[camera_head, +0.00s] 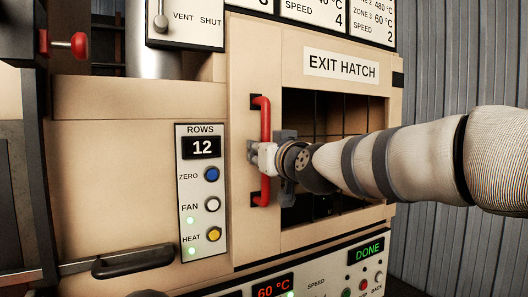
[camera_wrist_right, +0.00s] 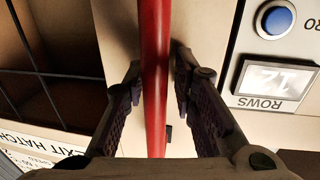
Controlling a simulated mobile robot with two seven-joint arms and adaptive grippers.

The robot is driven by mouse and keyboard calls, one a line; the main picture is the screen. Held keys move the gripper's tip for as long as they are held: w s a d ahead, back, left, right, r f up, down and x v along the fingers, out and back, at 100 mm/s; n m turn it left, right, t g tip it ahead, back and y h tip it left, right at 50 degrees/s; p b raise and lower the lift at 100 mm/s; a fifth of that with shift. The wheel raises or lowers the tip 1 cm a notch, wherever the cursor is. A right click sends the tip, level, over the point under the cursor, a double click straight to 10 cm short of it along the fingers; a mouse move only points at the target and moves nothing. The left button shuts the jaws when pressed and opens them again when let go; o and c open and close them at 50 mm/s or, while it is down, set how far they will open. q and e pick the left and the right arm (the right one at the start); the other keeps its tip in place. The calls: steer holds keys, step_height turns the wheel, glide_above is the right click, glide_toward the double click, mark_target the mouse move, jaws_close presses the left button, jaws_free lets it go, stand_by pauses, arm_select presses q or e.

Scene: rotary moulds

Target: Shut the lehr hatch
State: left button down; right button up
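The lehr's exit hatch is open: a dark opening with a wire grid (camera_head: 330,112) shows under the EXIT HATCH label (camera_head: 340,67). A cream door panel (camera_head: 252,225) with an upright red bar handle (camera_head: 264,108) stands at the opening's left side. My right gripper (camera_head: 258,156) reaches in from the right, across the opening, to the middle of this handle. In the right wrist view the red handle (camera_wrist_right: 154,60) runs between the two open fingers (camera_wrist_right: 155,95), with a narrow gap on each side. My left gripper is not in view.
Left of the door is a control panel (camera_head: 203,240) with a ROWS display reading 12 and several buttons. A black lever (camera_head: 133,262) sticks out at lower left, and a red knob (camera_head: 79,44) at upper left. A lower panel (camera_head: 330,281) shows DONE.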

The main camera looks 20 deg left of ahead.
steer(key=v, duration=1.2)
steer(key=s+d+f+m+g+h, duration=0.15)
steer(key=d+f, duration=0.25)
steer(key=f, duration=0.7)
steer(key=d+f+m+g+h, duration=0.1)
steer(key=d+f+g+h, duration=0.15)
steer(key=f, duration=0.85)
steer(key=s+d+f+m+g+h, duration=0.1)
steer(key=d+f, duration=0.3)
steer(key=f, duration=0.7)
steer(key=s+d+f+m+g+h, duration=0.1)
steer(key=s+d+f+g, duration=0.1)
steer(key=s+d+f, duration=0.35)
steer(key=s+d+f+m+g+h, duration=0.1)
steer(key=s+d+f+g, duration=0.15)
steer(key=s+f, duration=0.65)
steer(key=s+d+f+g+h, duration=0.1)
steer(key=s+d+f+g, duration=0.1)
steer(key=s+d, duration=0.3)
steer(key=s+d+f+m+g+h, duration=0.1)
steer(key=s+d+f, duration=0.3)
steer(key=s, duration=1)
steer(key=s+d+f+m+g+h, duration=0.1)
steer(key=s+d+f+g, duration=0.3)
steer(key=s, duration=0.6)
steer(key=shift+d+h, duration=0.5)
steer(key=shift+d, duration=0.45)
